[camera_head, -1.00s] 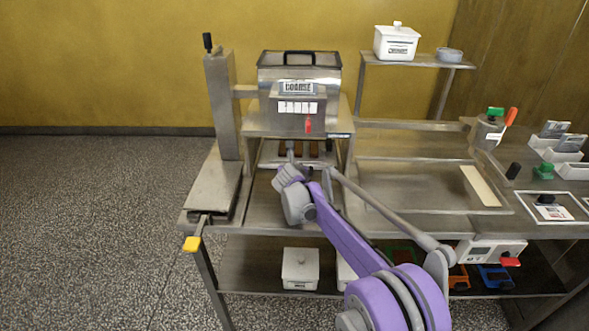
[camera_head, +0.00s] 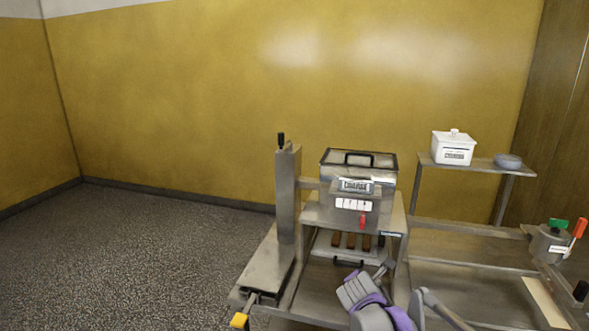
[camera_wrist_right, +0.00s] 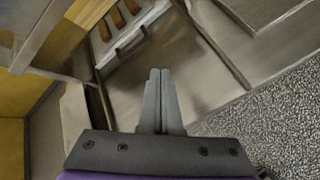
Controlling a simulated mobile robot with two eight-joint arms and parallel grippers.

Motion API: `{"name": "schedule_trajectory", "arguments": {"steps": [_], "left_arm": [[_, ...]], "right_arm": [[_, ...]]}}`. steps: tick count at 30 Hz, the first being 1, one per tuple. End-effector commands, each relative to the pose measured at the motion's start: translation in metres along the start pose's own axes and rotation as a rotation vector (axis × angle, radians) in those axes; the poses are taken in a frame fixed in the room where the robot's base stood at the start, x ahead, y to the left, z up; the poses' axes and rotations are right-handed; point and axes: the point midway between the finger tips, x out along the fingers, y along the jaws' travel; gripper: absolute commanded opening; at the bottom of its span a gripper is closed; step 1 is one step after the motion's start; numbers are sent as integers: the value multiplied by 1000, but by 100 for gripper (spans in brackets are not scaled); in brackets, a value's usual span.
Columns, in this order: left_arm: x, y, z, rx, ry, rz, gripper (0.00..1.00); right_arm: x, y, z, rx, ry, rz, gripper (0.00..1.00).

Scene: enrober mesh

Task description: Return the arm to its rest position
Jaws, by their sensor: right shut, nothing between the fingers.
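My right arm, purple and grey, comes up from the bottom of the head view. Its gripper (camera_head: 386,266) is in front of the enrober, just below and to the right of the mesh with brown bars. In the right wrist view my right gripper (camera_wrist_right: 159,74) has its two grey fingers pressed together with nothing between them. Beyond the fingertips lies the steel deck (camera_wrist_right: 185,75), and the tray with brown bars (camera_wrist_right: 120,22) shows at the upper left. My left gripper is in neither view.
The enrober hopper (camera_head: 357,174) stands over the brown bars (camera_head: 351,240). A steel post (camera_head: 288,195) is on its left. A shelf (camera_head: 480,169) at the right carries a white lidded box (camera_head: 453,148) and a grey dish (camera_head: 508,161). The floor at the left is clear.

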Motion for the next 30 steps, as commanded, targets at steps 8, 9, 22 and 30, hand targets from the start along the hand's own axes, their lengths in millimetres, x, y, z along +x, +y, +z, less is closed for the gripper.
{"name": "schedule_trajectory", "arguments": {"steps": [8, 9, 22, 30], "left_arm": [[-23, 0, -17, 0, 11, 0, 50], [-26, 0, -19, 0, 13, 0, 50], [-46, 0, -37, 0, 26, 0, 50], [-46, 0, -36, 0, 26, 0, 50]], "right_arm": [[-118, -112, -24, 951, 94, -194, 0], [-132, -128, -33, 1085, 100, -228, 0], [-220, -243, -118, 2058, 68, -556, 0], [-222, -248, -123, 2107, 59, -577, 0]]}}
